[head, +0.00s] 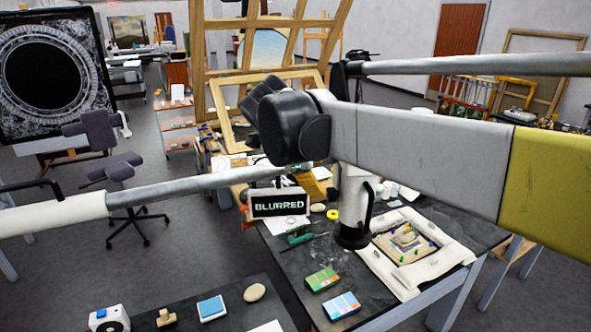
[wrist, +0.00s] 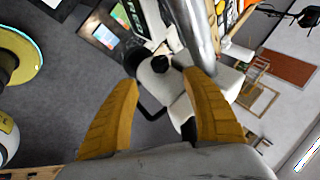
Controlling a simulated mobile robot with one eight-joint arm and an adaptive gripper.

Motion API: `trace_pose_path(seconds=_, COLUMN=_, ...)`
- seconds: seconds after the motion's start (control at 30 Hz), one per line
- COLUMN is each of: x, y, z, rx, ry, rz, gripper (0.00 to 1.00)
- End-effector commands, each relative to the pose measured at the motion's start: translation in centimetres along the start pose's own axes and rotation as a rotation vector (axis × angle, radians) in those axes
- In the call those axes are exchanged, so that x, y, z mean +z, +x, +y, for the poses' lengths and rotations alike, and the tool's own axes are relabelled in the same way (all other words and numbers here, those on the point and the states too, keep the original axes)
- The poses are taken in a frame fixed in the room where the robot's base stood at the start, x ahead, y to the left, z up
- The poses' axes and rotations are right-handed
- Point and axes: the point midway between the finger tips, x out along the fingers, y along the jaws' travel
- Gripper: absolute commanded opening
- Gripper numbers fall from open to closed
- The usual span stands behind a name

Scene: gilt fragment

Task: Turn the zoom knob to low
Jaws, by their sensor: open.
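My gripper (wrist: 165,78) is open in the wrist view, its two ochre fingers apart with nothing gripped between them. Beyond the fingertips is a white rounded instrument body (wrist: 153,84) with a small black round part (wrist: 160,63); I cannot tell whether this is the zoom knob. In the head view, a white upright cylinder with a black lower ring, apparently the microscope (head: 354,195), stands over the work table, partly behind my grey and yellow arm. A sign reading BLURRED (head: 280,203) is left of it. No low mark is readable, and my fingers are not clear in the head view.
A metal pole (head: 200,184) crosses from the left, and another (head: 480,65) at upper right. The dark table (head: 290,258) holds a framed piece (head: 405,242) on a pale pad, and coloured boxes (head: 322,279). A chair (head: 115,170) stands left. Grey floor is free between the tables.

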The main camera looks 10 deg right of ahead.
Motion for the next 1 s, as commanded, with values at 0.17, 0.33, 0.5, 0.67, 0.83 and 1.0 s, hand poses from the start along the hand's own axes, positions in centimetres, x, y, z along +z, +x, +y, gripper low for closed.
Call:
trace_pose_path(seconds=0.17, x=0.6, y=2.9, z=1.1, rx=-0.064, ry=0.045, rz=0.075, gripper=0.56)
trace_pose_path(seconds=0.33, x=1.9, y=8.5, z=3.3, rx=-0.325, ry=0.208, rz=0.257, gripper=0.56)
trace_pose_path(seconds=0.5, x=3.7, y=10.2, z=5.5, rx=-0.699, ry=0.408, rz=0.352, gripper=0.56)
trace_pose_path(seconds=0.67, x=5.2, y=9.2, z=7.4, rx=-0.980, ry=0.539, rz=0.336, gripper=0.56)
trace_pose_path(seconds=0.83, x=5.7, y=7.9, z=8.2, rx=-1.120, ry=0.599, rz=0.306, gripper=0.56)
trace_pose_path(seconds=1.0, x=4.7, y=8.3, z=6.8, rx=-1.131, ry=0.606, rz=0.307, gripper=0.56)
